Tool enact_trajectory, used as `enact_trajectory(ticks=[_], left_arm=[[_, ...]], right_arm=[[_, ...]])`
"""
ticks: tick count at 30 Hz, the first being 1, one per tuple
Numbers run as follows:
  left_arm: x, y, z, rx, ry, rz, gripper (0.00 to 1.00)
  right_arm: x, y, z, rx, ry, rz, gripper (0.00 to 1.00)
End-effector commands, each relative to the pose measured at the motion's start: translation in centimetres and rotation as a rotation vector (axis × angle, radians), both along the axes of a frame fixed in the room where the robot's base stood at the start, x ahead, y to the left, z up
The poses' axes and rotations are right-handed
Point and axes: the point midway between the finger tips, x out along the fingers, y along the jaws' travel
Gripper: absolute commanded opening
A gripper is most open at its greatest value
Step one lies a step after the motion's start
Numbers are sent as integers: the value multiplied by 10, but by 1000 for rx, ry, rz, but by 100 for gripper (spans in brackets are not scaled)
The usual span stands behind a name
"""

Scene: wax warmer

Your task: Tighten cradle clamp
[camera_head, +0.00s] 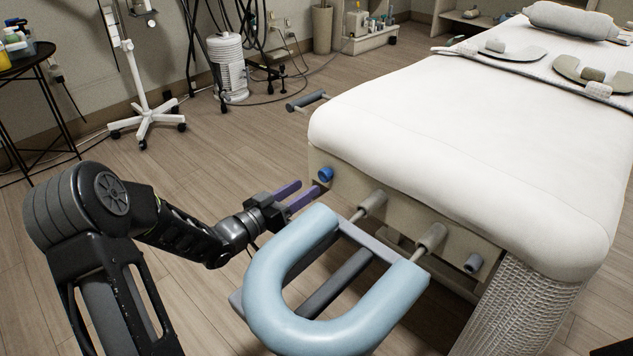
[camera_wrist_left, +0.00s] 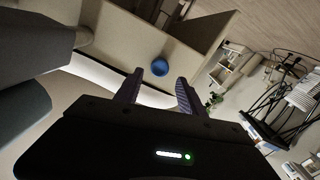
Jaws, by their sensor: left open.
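A blue knob (camera_head: 325,174), the likely cradle clamp, sits on the end panel of the massage table, near its left corner. It also shows in the left wrist view (camera_wrist_left: 159,67), between and beyond the fingertips. My left gripper (camera_head: 307,189) is open and empty, its purple fingers pointing at the knob from just short of it. No contact is visible. The light blue U-shaped face cradle (camera_head: 262,283) sticks out from the table end on rods, just right of and below my gripper. My right gripper is not seen.
The white-covered massage table (camera_head: 470,130) fills the right side. A grey knob (camera_head: 473,263) sits at the panel's right end. A white wheeled stand (camera_head: 146,115) and a white cylindrical unit (camera_head: 228,68) stand at the back.

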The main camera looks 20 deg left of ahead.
Motion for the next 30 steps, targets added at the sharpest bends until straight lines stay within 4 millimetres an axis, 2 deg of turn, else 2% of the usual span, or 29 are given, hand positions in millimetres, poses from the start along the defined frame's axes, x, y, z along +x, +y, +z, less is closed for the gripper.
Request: enact_trajectory(ticks=[19, 30], left_arm=[[50, -18, -1, 0, -1, -2, 47], [54, -19, 1, 0, -1, 0, 47]], right_arm=[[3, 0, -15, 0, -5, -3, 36], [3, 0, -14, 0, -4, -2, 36]])
